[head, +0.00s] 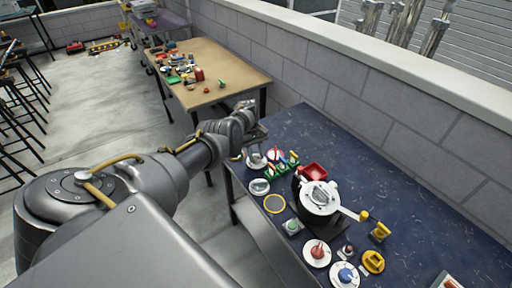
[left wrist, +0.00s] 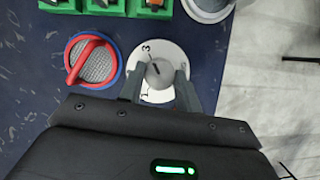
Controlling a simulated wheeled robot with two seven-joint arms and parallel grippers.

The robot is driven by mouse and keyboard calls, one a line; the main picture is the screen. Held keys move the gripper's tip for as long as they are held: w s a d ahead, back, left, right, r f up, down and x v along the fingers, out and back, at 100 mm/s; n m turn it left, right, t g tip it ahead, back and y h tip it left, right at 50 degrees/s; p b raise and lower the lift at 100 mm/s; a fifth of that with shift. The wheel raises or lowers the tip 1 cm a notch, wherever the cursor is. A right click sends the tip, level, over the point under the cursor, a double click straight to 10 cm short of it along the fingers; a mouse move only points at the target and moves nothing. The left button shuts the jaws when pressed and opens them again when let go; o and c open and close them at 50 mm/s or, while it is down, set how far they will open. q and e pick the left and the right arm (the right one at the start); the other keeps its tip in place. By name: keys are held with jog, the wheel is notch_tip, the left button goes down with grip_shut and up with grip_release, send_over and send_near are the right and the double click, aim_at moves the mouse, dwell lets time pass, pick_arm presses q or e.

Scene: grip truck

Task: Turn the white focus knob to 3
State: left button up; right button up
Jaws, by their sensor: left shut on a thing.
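The white focus knob shows in the left wrist view as a pale round knob (left wrist: 159,73) at the centre of a white dial (left wrist: 158,48). A "3" is printed at the dial's upper left and a "1" at its lower left. A short dark mark on the knob points to the upper left, roughly toward the 3. My left gripper (left wrist: 160,80) is shut on the knob, one finger on each side. In the head view the left gripper (head: 255,145) reaches over the table's far left corner, above the white dial (head: 255,161). My right gripper is not in view.
A red-handled knob on a blue ring (left wrist: 92,62) sits close left of the dial in the left wrist view. Green blocks (left wrist: 115,7) and a grey-white round piece (left wrist: 208,8) are nearby. In the head view, a larger white device (head: 319,199) stands mid-table; the blue tabletop (head: 420,205) is largely clear rightward.

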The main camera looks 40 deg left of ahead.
pick_arm(q)
jog(key=o, duration=1)
jog(key=shift+r, duration=0.1)
jog(key=v, duration=1)
jog(key=shift+r, duration=0.25)
